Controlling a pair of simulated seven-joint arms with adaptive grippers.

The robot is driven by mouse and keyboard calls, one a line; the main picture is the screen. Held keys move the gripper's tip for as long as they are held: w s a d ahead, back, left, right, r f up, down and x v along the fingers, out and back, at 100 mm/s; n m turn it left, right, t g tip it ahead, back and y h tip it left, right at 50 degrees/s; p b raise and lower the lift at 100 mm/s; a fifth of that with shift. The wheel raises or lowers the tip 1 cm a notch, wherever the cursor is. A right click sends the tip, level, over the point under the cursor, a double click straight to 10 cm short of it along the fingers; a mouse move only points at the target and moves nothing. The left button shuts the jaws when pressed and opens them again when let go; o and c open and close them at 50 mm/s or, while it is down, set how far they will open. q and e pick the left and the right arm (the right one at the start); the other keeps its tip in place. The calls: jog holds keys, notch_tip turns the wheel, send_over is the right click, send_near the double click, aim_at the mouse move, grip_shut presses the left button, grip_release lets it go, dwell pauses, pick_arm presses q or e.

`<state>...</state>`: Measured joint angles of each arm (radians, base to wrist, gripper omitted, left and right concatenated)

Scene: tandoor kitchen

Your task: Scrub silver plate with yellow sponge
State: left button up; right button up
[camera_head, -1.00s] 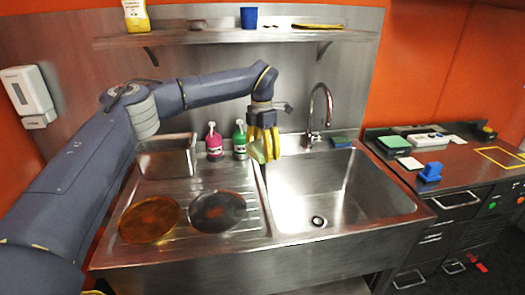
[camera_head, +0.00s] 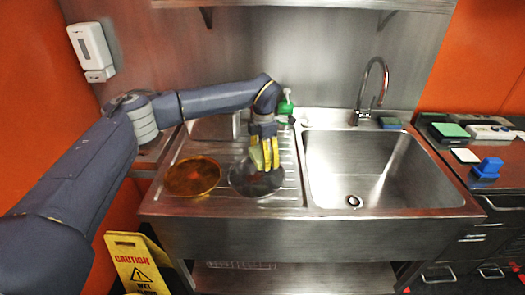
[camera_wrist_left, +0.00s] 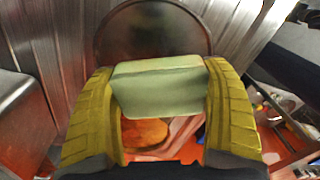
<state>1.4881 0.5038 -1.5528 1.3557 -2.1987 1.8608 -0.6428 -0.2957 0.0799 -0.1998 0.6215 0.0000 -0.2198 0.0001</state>
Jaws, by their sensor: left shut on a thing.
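The silver plate (camera_head: 250,187) is a dark, round metal plate lying on the ribbed drainboard left of the sink basin. It also shows behind the sponge in the left wrist view (camera_wrist_left: 150,30). My left gripper (camera_head: 265,160), with yellow fingers, is over the plate's upper part. It is shut on the sponge (camera_head: 257,158), which looks pale yellow-green and spans between both fingers in the left wrist view (camera_wrist_left: 160,88). I cannot tell whether the sponge touches the plate. My right gripper is not in view.
A copper-coloured plate (camera_head: 193,177) lies left of the silver plate. A metal container (camera_head: 212,128) is partly behind my arm. A green bottle (camera_head: 286,104) stands at the back. The sink basin (camera_head: 365,165) is empty, with a faucet (camera_head: 383,75) behind it.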

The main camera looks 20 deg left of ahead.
aim_at(264, 176)
pick_arm(q)
jog(key=shift+a, duration=0.15)
jog(key=shift+f, duration=3.45)
jog(key=shift+a+f, duration=0.1)
jog(key=shift+f, duration=0.25)
jog(key=shift+s+a+f, duration=0.1)
jog(key=shift+s+a, duration=0.05)
jog(key=shift+a, duration=0.65)
jog(key=shift+s+a+f, duration=0.1)
jog(key=shift+s+a, duration=0.05)
jog(key=shift+a, duration=0.65)
jog(key=shift+w+d, duration=0.2)
jog(key=shift+d, duration=0.6)
jog(key=shift+w+d, duration=0.15)
jog(key=shift+d, duration=0.6)
jog(key=shift+w+d+r, duration=0.1)
jog(key=shift+d+r, duration=0.15)
jog(key=shift+r, duration=3.8)
jog(key=shift+a, duration=0.1)
